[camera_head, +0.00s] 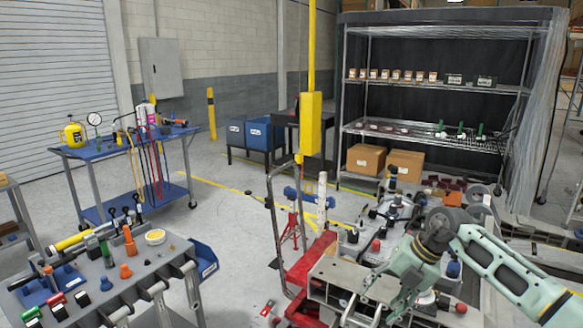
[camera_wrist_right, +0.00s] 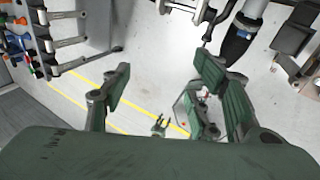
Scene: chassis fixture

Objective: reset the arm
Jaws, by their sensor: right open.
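My right arm comes in from the right in the head view, pale green with dark joints. My right gripper (camera_head: 372,302) hangs low at the bottom, in front of the metal chassis fixture (camera_head: 335,275). In the right wrist view my right gripper (camera_wrist_right: 165,90) shows two green-padded fingers spread wide apart. My left gripper is in neither view.
A tool cart (camera_head: 120,285) with hand tools stands at the lower left. A red stand (camera_head: 310,262) is beside the fixture. A blue table (camera_head: 120,145) and a wire shelf (camera_head: 440,85) stand behind.

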